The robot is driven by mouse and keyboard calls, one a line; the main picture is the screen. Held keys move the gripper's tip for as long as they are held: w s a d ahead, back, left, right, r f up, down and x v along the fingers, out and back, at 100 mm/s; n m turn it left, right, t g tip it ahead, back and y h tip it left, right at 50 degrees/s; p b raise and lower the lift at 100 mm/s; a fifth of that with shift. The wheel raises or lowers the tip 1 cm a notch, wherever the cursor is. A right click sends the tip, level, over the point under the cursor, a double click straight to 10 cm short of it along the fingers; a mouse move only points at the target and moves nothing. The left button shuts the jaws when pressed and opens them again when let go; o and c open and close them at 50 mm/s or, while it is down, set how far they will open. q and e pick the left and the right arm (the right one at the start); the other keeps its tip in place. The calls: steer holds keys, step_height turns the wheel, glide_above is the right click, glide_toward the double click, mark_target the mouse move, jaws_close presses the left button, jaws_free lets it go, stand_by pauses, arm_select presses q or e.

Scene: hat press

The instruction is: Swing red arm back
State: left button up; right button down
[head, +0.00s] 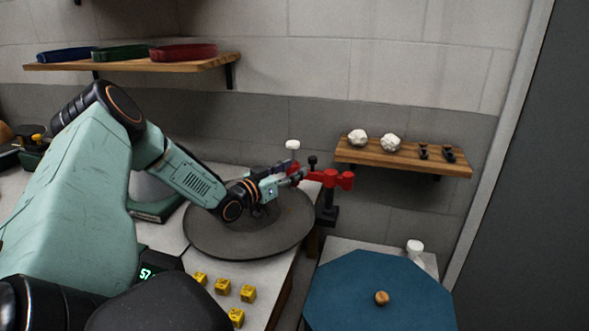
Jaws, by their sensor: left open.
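The red arm (335,179) is at the back right of the work table, beside a dark post (327,211). It reaches out to the right of my left gripper. My left gripper (293,178) is open, with its fingertips at the left end of the red arm. I cannot tell whether they touch it. My left arm comes in from the left and passes above a dark round disc (220,243), hiding part of it. My right gripper is not in view.
Several yellow cubes (248,294) lie at the table's front. A blue octagonal top (350,290) with a wooden knob (382,298) stands at the lower right. A wooden shelf (400,161) holds white balls (390,143) on the wall. Another shelf (130,62) holds coloured bands.

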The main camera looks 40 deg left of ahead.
mark_target(319, 174)
arm_select(q)
steer(key=shift+s, duration=0.1)
steer(key=shift+c, duration=0.9)
steer(key=shift+s+d+f+n+b, duration=0.2)
steer(key=shift+d+f+b, duration=0.2)
steer(key=shift+d+f, duration=0.25)
steer(key=shift+s+d+f+n+b, duration=0.2)
steer(key=shift+d+f+b, duration=0.2)
steer(key=shift+d+f, duration=0.2)
steer(key=shift+c, duration=1.4)
steer(key=s+d+m+y, duration=0.1)
steer(key=s+d+f+m+y+b, duration=0.1)
steer(key=d, duration=0.1)
steer(key=shift+s, duration=0.2)
jaws_close()
steer(key=s+m+g+y, duration=0.2)
steer(key=s+m+y, duration=0.3)
steer(key=m, duration=0.7)
steer(key=b+x, duration=0.7)
steer(key=x, duration=0.7)
